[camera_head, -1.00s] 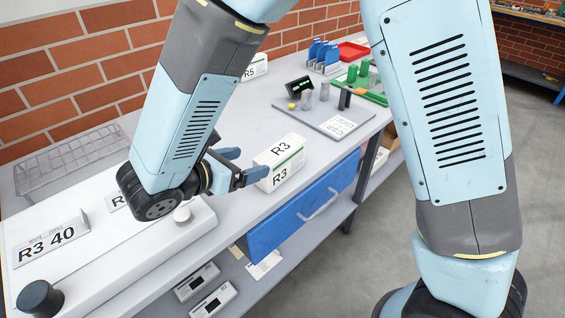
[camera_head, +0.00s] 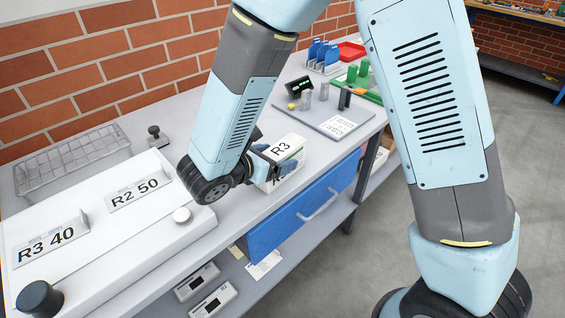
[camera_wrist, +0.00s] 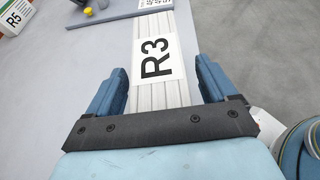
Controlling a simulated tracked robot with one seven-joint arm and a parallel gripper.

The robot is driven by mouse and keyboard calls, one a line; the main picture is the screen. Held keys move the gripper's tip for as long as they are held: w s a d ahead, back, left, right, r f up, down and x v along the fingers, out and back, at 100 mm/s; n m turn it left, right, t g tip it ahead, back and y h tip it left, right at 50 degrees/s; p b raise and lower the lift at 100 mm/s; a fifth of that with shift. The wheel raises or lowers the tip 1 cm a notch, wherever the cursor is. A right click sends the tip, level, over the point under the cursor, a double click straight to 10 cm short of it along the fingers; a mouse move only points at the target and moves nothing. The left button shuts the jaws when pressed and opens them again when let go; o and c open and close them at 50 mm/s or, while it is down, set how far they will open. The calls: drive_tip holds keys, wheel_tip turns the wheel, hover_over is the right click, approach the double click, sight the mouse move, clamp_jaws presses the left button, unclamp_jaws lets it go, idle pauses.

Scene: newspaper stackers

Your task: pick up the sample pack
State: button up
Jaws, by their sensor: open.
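A white pack labelled R3 (camera_head: 287,150) with a green stripe stands on the grey bench near its front edge. The wrist view shows its white top with the R3 label (camera_wrist: 155,60) between the fingers. My gripper (camera_head: 268,160) is at the pack's near left end. In the wrist view my gripper (camera_wrist: 165,84) is open, with one blue finger on each side of the pack and a gap beside the fingers. The fingers' lower ends and their height against the pack's sides cannot be told.
A white device (camera_head: 110,235) with R3 40 and R2 50 signs and a wire rack (camera_head: 70,160) lie left. A grey board (camera_head: 325,120) with small parts is behind the pack. A blue drawer (camera_head: 300,215) hangs below the bench edge. An R5 pack (camera_wrist: 14,18) stands farther off.

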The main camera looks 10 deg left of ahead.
drive_tip(key=c, duration=1.5)
